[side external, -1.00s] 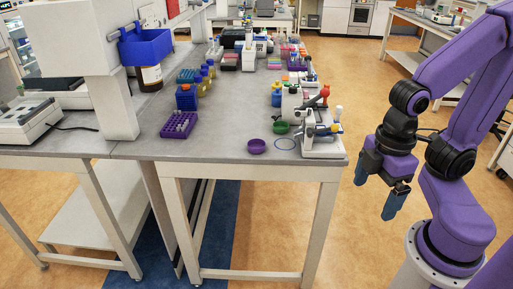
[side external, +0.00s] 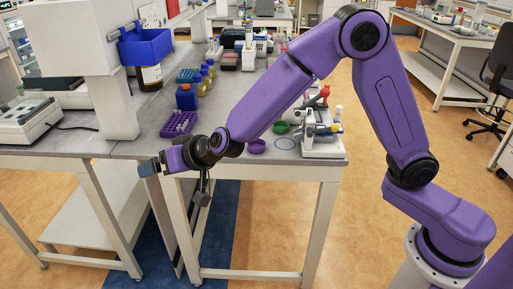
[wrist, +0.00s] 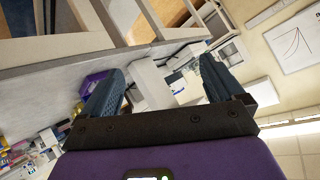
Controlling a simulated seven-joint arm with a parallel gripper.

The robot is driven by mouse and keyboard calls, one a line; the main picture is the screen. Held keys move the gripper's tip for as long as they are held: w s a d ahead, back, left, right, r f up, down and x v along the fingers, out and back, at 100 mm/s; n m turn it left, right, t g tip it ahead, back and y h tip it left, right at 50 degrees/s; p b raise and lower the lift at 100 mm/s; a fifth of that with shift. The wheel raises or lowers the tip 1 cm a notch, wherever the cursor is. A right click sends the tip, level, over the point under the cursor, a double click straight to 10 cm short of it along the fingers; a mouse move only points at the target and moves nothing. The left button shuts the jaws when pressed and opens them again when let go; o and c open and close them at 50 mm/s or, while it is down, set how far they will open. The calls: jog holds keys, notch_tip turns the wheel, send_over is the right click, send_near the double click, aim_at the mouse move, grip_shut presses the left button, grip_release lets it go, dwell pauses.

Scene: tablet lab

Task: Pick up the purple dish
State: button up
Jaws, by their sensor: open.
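The small purple dish (side external: 257,146) sits near the front edge of the grey lab bench (side external: 222,150) in the side external view, partly hidden behind my arm. My gripper (side external: 148,168) is well to the left of the dish, at the bench's front edge, pointing left. In the wrist view my gripper (wrist: 165,85) shows two blue fingers spread apart with nothing held between them. I cannot make out the dish in the wrist view.
A purple tube rack (side external: 180,123) stands on the bench just behind my gripper. A green dish (side external: 281,127) and a white stand with tools (side external: 322,148) are right of the purple dish. A blue bin (side external: 146,46) hangs at the upper left.

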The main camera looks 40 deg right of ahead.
jog(key=w+d+f+m+t+h, duration=0.2)
jog(key=w+d+f+m+h, duration=0.15)
jog(key=w+h, duration=0.2)
jog(key=m+g+h, duration=0.6)
jog(key=m+h, duration=0.3)
jog(key=h, duration=0.4)
send_near(260, 141)
jog(key=shift+x, duration=2.85)
jog(key=shift+w+a, duration=0.1)
jog(key=c, duration=1.1)
